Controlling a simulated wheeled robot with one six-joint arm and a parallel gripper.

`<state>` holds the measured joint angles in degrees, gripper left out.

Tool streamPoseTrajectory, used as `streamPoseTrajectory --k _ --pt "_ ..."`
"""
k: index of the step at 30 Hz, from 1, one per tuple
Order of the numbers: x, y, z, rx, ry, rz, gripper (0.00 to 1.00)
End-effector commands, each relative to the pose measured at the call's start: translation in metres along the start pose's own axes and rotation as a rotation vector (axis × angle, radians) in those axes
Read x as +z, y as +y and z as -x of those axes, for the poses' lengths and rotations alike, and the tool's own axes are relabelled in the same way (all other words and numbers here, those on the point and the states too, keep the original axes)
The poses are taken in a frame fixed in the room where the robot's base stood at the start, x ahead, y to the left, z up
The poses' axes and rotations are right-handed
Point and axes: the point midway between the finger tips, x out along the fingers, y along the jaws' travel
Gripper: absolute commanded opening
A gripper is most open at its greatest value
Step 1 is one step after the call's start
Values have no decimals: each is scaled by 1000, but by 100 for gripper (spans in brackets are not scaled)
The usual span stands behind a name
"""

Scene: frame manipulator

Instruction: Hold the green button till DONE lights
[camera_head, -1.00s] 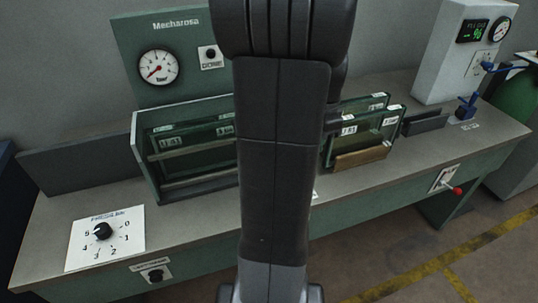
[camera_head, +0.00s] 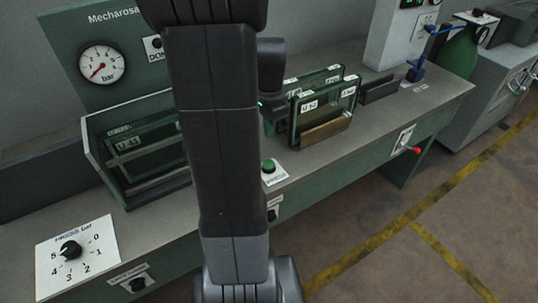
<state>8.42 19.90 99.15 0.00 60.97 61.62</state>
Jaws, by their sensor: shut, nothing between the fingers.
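The green button (camera_head: 268,166) sits on a white labelled plate at the front of the bench top, just right of my arm. The white DONE plate (camera_head: 153,48) is on the green back panel, partly covered by my arm, with a dark round lamp that shows no glow. My gripper (camera_head: 272,125) is a small dark shape at the end of my wrist, partly hidden behind my arm. It appears shut and empty, above and behind the button, apart from it.
A pressure gauge (camera_head: 101,65) reads near the low end. A glass-sided frame (camera_head: 325,108) stands behind the button, with a larger green frame (camera_head: 140,145) at left. A PRESS bar dial (camera_head: 71,250) is at front left. A red-knobbed lever (camera_head: 416,150) projects from the bench front.

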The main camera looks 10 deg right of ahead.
Motion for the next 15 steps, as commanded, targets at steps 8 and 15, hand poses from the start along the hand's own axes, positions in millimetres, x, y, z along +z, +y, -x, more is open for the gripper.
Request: streamPoseTrajectory --k 8,15 --pt "0 1 -62 6 -3 0 0" --pt "0 0 -94 2 -1 0 0"
